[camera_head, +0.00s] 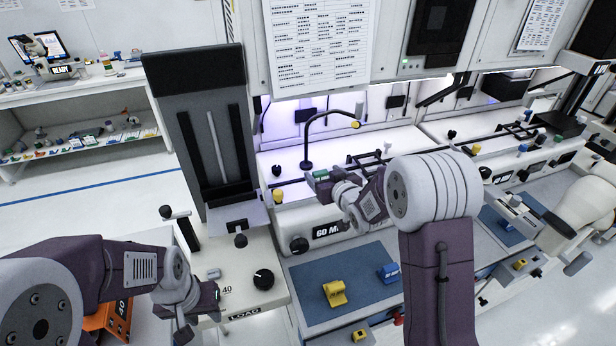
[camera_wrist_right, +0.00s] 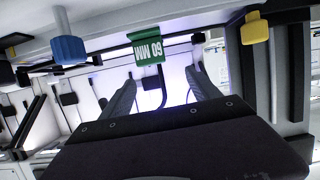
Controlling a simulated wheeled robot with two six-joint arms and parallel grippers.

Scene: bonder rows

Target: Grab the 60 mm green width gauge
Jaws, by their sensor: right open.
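The green width gauge (camera_wrist_right: 147,50) shows in the right wrist view with "60 MM" upside down. It is beyond my right gripper's fingertips, roughly in line with the gap between them. In the head view a green piece (camera_head: 320,175) shows just past my right gripper (camera_head: 337,186), partly covered by it. My right gripper (camera_wrist_right: 163,75) is open, with nothing between its fingers. My left gripper (camera_head: 197,314) is low at the left, beside the white unit marked LOAD; its finger gap is unclear.
In the wrist view a blue knob (camera_wrist_right: 68,46) and a yellow knob (camera_wrist_right: 254,29) flank the gauge. A bent black lamp (camera_head: 308,150) stands behind. A yellow block (camera_head: 335,293) and a blue block (camera_head: 388,272) lie on the blue mat (camera_head: 310,310). An orange block (camera_head: 108,318) is near my left arm.

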